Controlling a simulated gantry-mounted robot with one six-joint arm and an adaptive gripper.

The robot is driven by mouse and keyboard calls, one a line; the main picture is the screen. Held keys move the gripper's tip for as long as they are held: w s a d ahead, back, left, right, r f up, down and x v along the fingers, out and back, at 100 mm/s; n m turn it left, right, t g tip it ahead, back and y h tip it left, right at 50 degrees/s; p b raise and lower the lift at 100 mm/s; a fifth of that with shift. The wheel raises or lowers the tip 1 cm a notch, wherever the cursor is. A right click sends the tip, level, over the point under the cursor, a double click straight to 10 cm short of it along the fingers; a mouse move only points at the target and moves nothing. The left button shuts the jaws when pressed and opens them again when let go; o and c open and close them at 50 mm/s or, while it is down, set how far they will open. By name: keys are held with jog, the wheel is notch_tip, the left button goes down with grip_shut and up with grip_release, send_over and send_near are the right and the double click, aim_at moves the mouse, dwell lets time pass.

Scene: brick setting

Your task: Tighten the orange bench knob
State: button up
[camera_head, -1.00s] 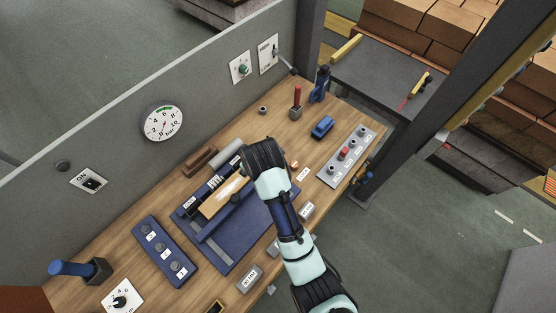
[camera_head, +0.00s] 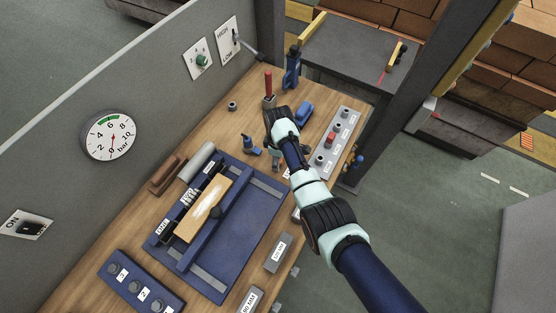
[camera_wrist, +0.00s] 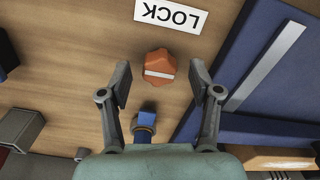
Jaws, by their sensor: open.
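The orange knob (camera_wrist: 160,66) lies on the wooden bench in the wrist view. It is lobed, with a white stripe running across the picture. A white LOCK label (camera_wrist: 171,15) sits close beside it, upside down in this view. My gripper (camera_wrist: 160,84) is open and empty, with one finger to each side of the knob in the picture. Gaps show between both fingers and the knob; the height above it is hard to judge. In the head view my gripper (camera_head: 277,163) points down at the bench, and I cannot make out the knob there.
A small blue fitting with a brass collar (camera_wrist: 144,121) stands near the knob; it also shows in the head view (camera_head: 250,146). The blue fixture (camera_head: 245,230) lies close by. A grey button panel (camera_head: 340,140) is on the right, a blue block (camera_head: 304,114) behind.

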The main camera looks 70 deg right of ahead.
jog(key=shift+f, duration=0.3)
jog(key=shift+c, duration=0.2)
jog(key=c, duration=1.1)
